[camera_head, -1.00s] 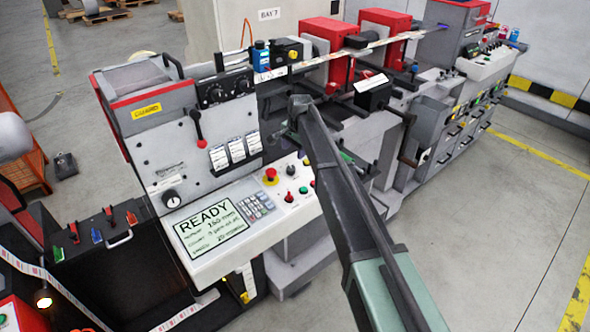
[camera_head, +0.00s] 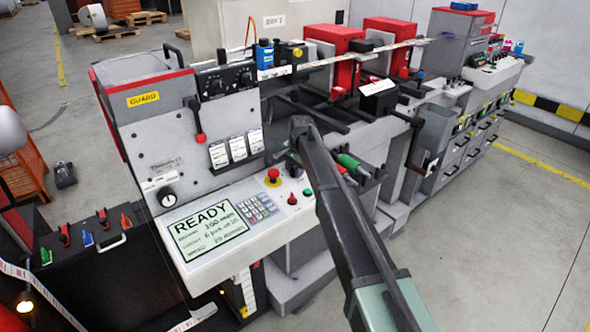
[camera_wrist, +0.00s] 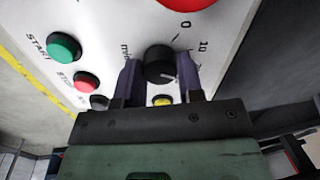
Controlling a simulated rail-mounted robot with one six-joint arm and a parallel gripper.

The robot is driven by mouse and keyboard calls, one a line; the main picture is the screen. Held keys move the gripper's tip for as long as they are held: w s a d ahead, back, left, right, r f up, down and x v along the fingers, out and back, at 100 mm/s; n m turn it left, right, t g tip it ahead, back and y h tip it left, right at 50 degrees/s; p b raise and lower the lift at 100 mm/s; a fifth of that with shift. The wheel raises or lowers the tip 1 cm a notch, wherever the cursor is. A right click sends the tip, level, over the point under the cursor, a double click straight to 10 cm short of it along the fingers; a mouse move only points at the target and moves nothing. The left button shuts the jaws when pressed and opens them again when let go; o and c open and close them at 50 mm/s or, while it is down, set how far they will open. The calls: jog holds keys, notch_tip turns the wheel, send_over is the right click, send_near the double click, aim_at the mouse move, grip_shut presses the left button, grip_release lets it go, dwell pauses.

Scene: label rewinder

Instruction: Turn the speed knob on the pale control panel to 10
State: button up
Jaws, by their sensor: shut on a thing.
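The speed knob (camera_wrist: 160,63) is round and black, on the pale control panel (camera_wrist: 112,22) in the wrist view. A small pale mark shows near its lower right edge. Printed marks beside it include "0" and "10" to its upper right and "min" to its left. My gripper (camera_wrist: 160,73) has one finger on each side of the knob and is shut on it. In the head view, the pale control panel (camera_head: 215,262) is below the grey machine face, and my arm comes in from the lower right, partly hiding the knob area.
A large red button (camera_wrist: 184,4) is above. The head view shows a READY screen (camera_head: 205,232) and a keypad (camera_head: 257,209).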

jog(key=shift+n, duration=0.4)
jog(key=shift+c, duration=0.2)
jog(key=n, duration=0.3)
jog(key=shift+n, duration=2)
jog(key=o, duration=0.9)
